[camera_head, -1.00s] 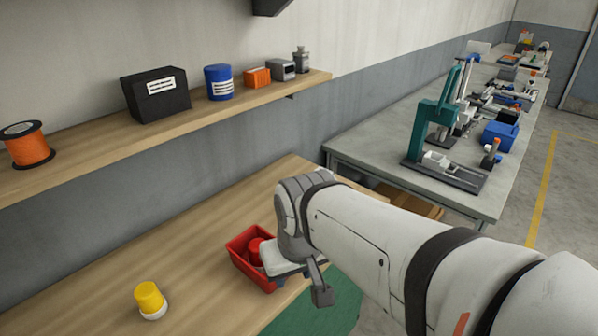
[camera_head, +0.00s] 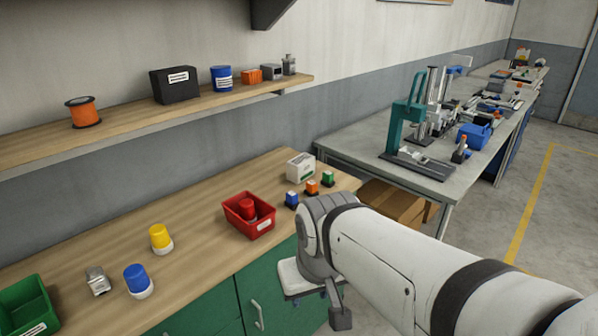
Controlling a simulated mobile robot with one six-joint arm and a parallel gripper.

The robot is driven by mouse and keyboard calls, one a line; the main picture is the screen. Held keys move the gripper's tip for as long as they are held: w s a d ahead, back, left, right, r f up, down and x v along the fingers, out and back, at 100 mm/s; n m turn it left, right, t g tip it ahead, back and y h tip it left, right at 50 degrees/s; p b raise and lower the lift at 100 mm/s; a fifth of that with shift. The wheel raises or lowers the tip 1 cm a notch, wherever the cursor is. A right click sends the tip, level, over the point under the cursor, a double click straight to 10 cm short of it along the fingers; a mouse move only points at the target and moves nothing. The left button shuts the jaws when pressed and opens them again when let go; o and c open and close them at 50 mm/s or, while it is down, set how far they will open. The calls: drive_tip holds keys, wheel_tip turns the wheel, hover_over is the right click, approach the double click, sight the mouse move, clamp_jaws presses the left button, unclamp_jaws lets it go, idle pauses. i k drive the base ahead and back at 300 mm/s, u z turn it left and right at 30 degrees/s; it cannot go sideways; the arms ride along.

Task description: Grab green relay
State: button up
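The green relay (camera_head: 328,179) is a small block with a green top and dark base. It stands upright on the wooden bench near its right end, beside an orange relay (camera_head: 312,187) and a blue relay (camera_head: 292,199). My gripper (camera_head: 338,318) is in front of the bench, below the level of its top, pointing down and well apart from the relays. Only part of it shows, and I cannot tell whether its fingers are open or shut.
A white box (camera_head: 300,167) stands behind the relays. A red bin (camera_head: 249,222) holding a red-capped item lies to their left. Yellow (camera_head: 160,236) and blue (camera_head: 136,277) capped items, a metal part (camera_head: 97,281) and a green bin (camera_head: 24,303) are further left. A shelf (camera_head: 130,126) hangs above.

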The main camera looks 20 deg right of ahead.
sight(328, 181)
drive_tip(key=z, duration=0.6)
drive_tip(key=i, duration=1)
drive_tip(key=u, duration=3)
drive_tip(key=k, duration=1.35)
drive_tip(key=z, duration=0.15)
